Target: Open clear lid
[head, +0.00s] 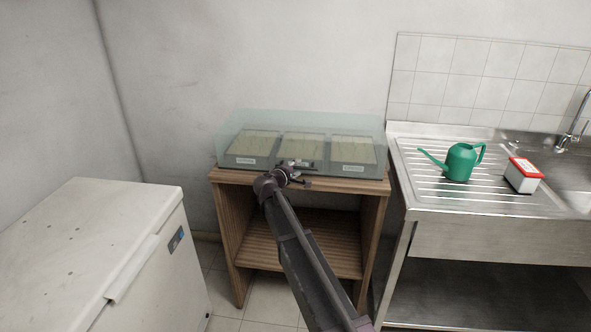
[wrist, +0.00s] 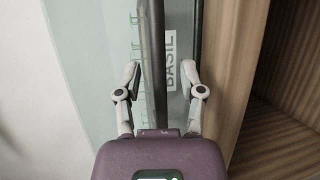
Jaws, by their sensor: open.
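The clear lid (head: 300,121) is a pale, see-through box cover, down over three dark trays on the wooden bench (head: 225,180). Through it I see the left tray (head: 250,149), the middle tray (head: 303,146) and the right tray (head: 353,150). My gripper (head: 292,176) is at the lid's front side, before the middle tray, and partly hides it. In the wrist view my gripper (wrist: 161,74) is open. A dark bar (wrist: 156,45) runs between its fingers, beside a label reading BASIL (wrist: 170,62). I cannot tell whether the fingers touch anything.
A white chest (head: 110,225) stands at the left. A steel sink unit (head: 420,170) stands close at the bench's right, with a green watering can (head: 460,163) and a red-and-white box (head: 523,178) on it. The bench has an open lower shelf (head: 320,250).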

